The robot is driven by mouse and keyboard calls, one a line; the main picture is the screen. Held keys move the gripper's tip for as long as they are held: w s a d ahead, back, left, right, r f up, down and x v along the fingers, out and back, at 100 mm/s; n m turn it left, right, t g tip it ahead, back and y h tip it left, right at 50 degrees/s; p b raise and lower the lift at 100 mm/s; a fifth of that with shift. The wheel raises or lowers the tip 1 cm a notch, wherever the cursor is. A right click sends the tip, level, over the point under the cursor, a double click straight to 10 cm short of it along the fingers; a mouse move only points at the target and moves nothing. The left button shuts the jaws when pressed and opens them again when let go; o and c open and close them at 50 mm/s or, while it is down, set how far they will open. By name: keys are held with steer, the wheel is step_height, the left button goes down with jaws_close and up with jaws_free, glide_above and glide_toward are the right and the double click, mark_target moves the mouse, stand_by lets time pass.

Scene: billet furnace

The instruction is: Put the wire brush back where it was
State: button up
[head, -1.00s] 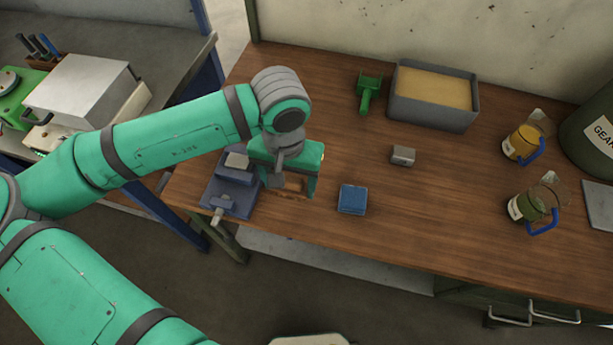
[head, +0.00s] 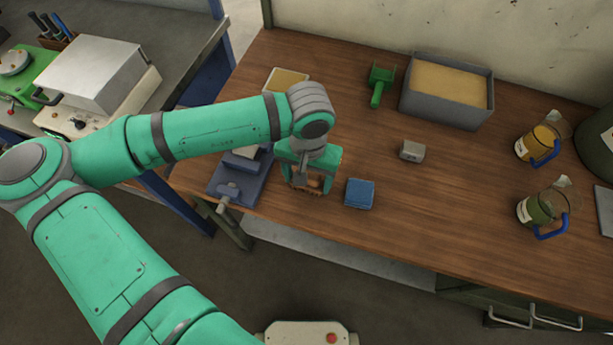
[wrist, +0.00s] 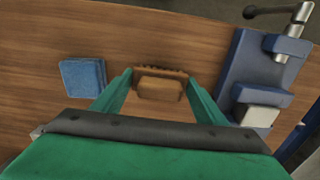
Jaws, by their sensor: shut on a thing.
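The wire brush (head: 309,187) is a small wooden block with a dark bristle edge. My gripper (head: 308,182) is shut on it, low over the wooden bench, between the blue vise (head: 234,187) and a blue block (head: 360,193). In the wrist view the brush (wrist: 160,88) lies between the two green fingers of my gripper (wrist: 160,78). The vise (wrist: 245,62) is at right there and the blue block (wrist: 83,76) at left. Whether the brush touches the bench I cannot tell.
A grey metal piece (head: 411,151), a green scoop (head: 380,84) and a grey sand-filled bin (head: 447,112) stand farther back on the bench (head: 450,190). Two jugs (head: 538,143) (head: 541,209) stand at right. The middle of the bench is mostly clear.

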steer(key=o, duration=1.1)
steer(key=shift+a, duration=0.1)
steer(key=shift+r, duration=0.1)
step_height(320, 180, up, 12)
steer(key=shift+w+f, duration=0.1)
steer(key=shift+f, duration=0.15)
steer(key=shift+r, duration=0.25)
